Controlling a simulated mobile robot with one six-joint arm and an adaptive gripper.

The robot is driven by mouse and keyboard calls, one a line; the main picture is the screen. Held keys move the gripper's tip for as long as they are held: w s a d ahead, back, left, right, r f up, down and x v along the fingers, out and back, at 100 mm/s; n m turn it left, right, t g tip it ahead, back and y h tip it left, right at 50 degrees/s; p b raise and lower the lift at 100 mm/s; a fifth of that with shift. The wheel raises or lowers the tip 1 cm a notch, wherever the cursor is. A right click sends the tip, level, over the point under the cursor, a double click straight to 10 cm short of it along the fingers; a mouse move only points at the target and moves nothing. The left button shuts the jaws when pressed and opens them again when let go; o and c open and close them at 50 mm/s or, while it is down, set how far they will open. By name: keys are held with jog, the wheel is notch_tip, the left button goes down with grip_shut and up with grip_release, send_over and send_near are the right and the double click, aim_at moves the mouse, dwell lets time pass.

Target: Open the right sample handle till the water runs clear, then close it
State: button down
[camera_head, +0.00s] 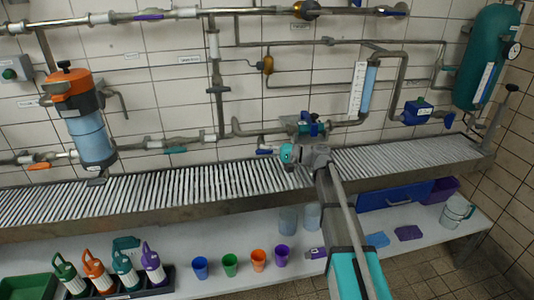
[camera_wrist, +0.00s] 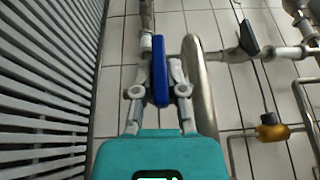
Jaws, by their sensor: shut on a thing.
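A blue handle (camera_wrist: 159,72) stands between the two fingers of my gripper (camera_wrist: 159,91) in the wrist view, and the fingers are shut on it. The handle sits by a metal pipe fitting at its upper end. In the head view my gripper (camera_head: 276,152) is at the wall piping just above the grated channel, and a small blue piece (camera_head: 265,151) shows at its tip. Whether this is the right sample handle I cannot tell for sure. No running water can be made out, and my arm covers part of the area below.
A curved metal pipe (camera_wrist: 200,85) runs close to the right of my gripper. The slatted grate (camera_head: 130,193) lies below the pipes. Blue (camera_head: 200,267), green (camera_head: 230,264), orange (camera_head: 258,260) and purple (camera_head: 282,255) cups stand on the lower shelf, beside clear beakers (camera_head: 312,215).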

jog(key=c, duration=0.7)
grip_release()
jog(key=shift+s, duration=0.1)
